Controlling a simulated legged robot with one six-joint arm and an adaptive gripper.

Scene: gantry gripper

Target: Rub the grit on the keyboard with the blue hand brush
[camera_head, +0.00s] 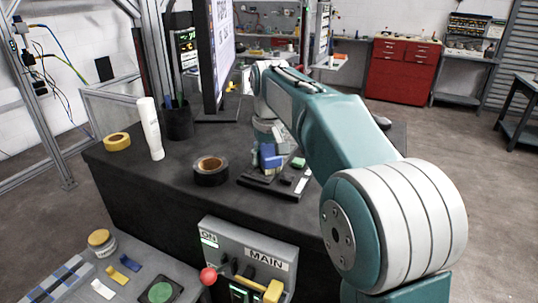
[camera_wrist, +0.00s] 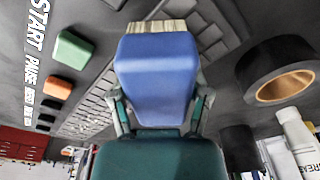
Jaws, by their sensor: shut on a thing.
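The blue hand brush (camera_wrist: 158,70) is held in my gripper (camera_wrist: 160,98), whose two fingers close on its sides. Its pale bristles (camera_wrist: 160,26) point away from the wrist, toward the dark grey keyboard (camera_wrist: 208,28). Whether they touch the keys I cannot tell. The brush hides the middle of the keyboard. In the head view the brush (camera_head: 268,157) shows small and blue below my arm, above the keyboard (camera_head: 262,186) on the black table. I cannot make out the grit in either view.
A tape roll (camera_head: 210,170) lies left of the keyboard, with a white bottle (camera_head: 150,130), a dark cup (camera_head: 178,122) and a monitor (camera_head: 216,55) beyond. Green (camera_wrist: 72,50) and orange (camera_wrist: 58,88) buttons lie beside the keyboard. A MAIN switch panel (camera_head: 250,262) stands in front.

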